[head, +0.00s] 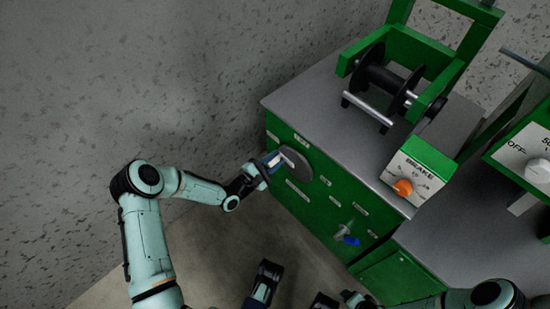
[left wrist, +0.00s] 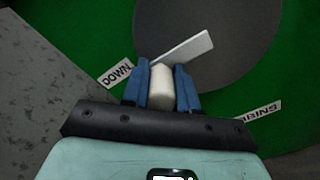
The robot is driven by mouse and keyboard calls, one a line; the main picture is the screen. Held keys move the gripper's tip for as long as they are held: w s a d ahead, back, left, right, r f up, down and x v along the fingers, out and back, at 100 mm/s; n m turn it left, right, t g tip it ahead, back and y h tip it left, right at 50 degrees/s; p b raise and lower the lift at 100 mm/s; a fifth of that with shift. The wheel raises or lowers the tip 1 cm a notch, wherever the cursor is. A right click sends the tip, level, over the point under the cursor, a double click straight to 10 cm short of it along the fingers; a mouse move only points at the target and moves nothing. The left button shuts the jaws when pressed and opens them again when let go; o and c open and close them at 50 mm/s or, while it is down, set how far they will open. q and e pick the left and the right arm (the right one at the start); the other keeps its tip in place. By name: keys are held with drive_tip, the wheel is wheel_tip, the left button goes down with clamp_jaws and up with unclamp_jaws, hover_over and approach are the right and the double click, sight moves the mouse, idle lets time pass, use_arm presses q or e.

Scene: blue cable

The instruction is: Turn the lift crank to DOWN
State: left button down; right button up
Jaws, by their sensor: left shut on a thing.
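The lift crank is a grey disc (head: 297,163) on the green cabinet's front, with a pale bar (left wrist: 183,47) across it and a white handle (left wrist: 160,88). My left gripper (head: 268,164) is shut on the handle, its blue fingers on either side of it in the left wrist view. The DOWN label (left wrist: 116,73) lies left of the fingers, beyond the disc's edge. The bar's lower-left end lies near the handle, on the label's side. My right gripper (head: 295,283) is low in the head view, with its dark fingers apart and nothing visible between them.
A winch drum (head: 385,80) and a BRAKE box with an orange knob (head: 403,187) stand on the grey cabinet top (head: 310,95). A blue-handled lever (head: 347,239) sticks out of the cabinet front. A second panel (head: 522,155) is at right. Floor left of the cabinet is clear.

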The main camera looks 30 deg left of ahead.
use_arm(q)
drive_tip(key=shift+s+f, duration=0.1)
drive_tip(key=shift+f, duration=0.15)
use_arm(e)
drive_tip(key=shift+s, duration=0.1)
use_arm(q)
drive_tip(key=c, duration=1)
unclamp_jaws()
drive_tip(key=shift+o, duration=0.7)
drive_tip(key=shift+r, duration=0.1)
drive_tip(key=p+v, duration=0.2)
drive_tip(key=v, duration=1.1)
drive_tip(key=shift+s+p, duration=0.2)
drive_tip(key=shift+p, duration=0.15)
use_arm(e)
drive_tip(key=r, duration=0.1)
drive_tip(key=a+r, duration=0.1)
drive_tip(key=r, duration=0.1)
drive_tip(key=shift+s+a+r, duration=0.3)
drive_tip(key=shift+s+a, duration=0.05)
use_arm(q)
drive_tip(key=shift+r, duration=0.1)
